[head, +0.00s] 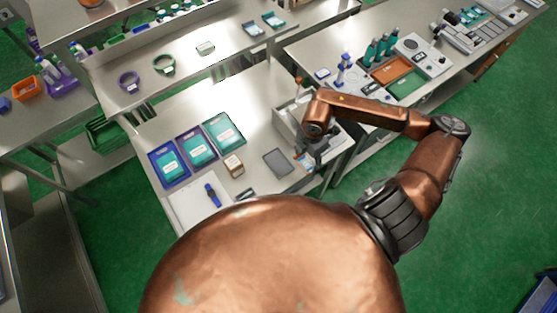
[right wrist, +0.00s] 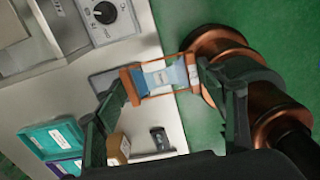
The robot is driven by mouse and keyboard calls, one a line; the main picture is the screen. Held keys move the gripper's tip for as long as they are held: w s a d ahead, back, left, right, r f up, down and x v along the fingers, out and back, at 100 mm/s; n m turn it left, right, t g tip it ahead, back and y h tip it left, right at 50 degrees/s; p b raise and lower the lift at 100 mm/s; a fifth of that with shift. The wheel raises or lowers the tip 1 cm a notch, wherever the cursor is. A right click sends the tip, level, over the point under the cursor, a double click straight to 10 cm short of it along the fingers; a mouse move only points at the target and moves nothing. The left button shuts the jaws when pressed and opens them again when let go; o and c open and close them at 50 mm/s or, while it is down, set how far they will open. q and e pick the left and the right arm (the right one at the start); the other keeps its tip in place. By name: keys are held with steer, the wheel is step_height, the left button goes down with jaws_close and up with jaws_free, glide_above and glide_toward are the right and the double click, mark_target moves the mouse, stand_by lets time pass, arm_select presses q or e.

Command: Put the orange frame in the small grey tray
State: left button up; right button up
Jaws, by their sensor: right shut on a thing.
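The orange frame (right wrist: 133,86) is in the right wrist view, with orange ends and thin side bars. A blue and white piece shows within it; I cannot tell whether it is attached or lies behind. My right gripper (right wrist: 163,84) is shut on the frame, one finger at each end. In the head view this gripper (head: 311,156) is partly hidden by my arm, near the table's right edge. The small grey tray (head: 278,163) lies flat on the table, just left of the gripper. Part of the tray (right wrist: 103,82) shows beyond the left finger. My left gripper is out of view.
A grey machine with a knob (right wrist: 104,13) stands close behind the gripper. A small brown box (head: 234,164) and several blue and green trays (head: 183,179) lie to the left. A gap over green floor separates this table from the right bench (head: 425,101).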

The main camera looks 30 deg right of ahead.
mark_target(279, 163)
steer(key=w+a+f+p, duration=0.1)
steer(key=w+a+f, duration=0.1)
steer(key=w, duration=0.4)
steer(key=shift+a+f+p, duration=0.3)
steer(key=shift+a, duration=0.4)
steer(key=shift+o, duration=0.2)
steer(key=w+f, duration=0.1)
steer(key=w+a+f, duration=0.1)
steer(key=f, duration=0.1)
steer(key=w+a+f+p, duration=0.1)
steer(key=f, duration=0.1)
steer(key=shift+w+f, duration=0.1)
steer(key=shift+w, duration=0.25)
steer(key=shift+w+a+f, duration=0.2)
steer(key=shift+w+f, duration=0.15)
steer(key=shift+f, duration=0.15)
steer(key=shift+c, duration=0.2)
steer(key=shift+o, duration=0.2)
step_height(279, 163, down, 3)
steer(key=shift+w+r+p, duration=0.1)
steer(key=shift+p, duration=0.65)
steer(key=shift+f, duration=0.25)
steer(key=shift+c, duration=0.2)
steer(key=shift+f, duration=0.2)
steer(key=o, duration=1.2)
